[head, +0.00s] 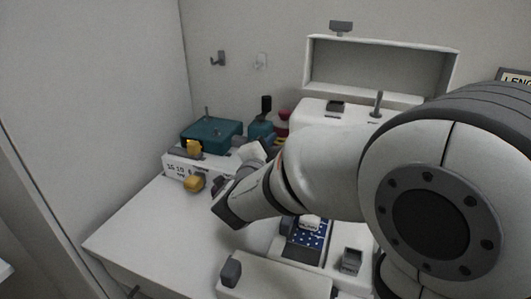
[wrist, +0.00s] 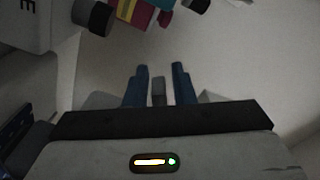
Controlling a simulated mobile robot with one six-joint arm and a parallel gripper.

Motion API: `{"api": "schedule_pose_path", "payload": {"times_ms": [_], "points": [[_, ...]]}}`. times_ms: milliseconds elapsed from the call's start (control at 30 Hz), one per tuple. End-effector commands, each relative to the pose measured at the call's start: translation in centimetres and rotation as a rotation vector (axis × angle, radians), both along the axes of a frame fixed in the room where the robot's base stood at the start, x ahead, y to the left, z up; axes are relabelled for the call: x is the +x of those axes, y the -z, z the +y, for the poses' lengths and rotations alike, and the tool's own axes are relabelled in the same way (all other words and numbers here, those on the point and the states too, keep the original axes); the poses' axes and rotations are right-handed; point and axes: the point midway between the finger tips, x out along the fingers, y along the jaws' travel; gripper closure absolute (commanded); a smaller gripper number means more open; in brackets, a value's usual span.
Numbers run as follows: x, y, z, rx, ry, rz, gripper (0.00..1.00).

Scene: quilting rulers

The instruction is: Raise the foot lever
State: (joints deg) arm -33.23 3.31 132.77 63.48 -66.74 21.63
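The white sewing machine (head: 310,115) stands behind my arm in the head view, and my arm covers much of it. Blue dotted fabric (head: 306,236) lies low on it. I cannot make out the foot lever in the head view. In the wrist view my gripper (wrist: 160,82) has its two blue fingers apart. A small grey bar (wrist: 158,92), possibly the foot lever, shows between them with a gap on each side. I cannot tell its depth. In the head view the fingertips are not clear.
A white box (head: 177,168) with printed numbers and yellow knobs stands on the left, with a teal case (head: 212,134) on it. Spools (wrist: 128,10) show at the top of the wrist view. The white table (head: 150,235) is clear front left.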

Motion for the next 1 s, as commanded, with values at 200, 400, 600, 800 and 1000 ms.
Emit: {"api": "schedule_pose_path", "payload": {"times_ms": [200,400,600,800,1000], "points": [[0.0,0.0,0.0,0.000,0.001,0.000,0.61],[0.0,0.0,0.0,0.000,0.001,0.000,0.61],[-1.4,0.0,0.6,0.000,-0.003,-0.001,0.61],[-3.2,0.0,1.3,0.002,-0.001,-0.001,0.61],[-5.1,0.0,2.1,0.001,-0.001,-0.001,0.61]]}}
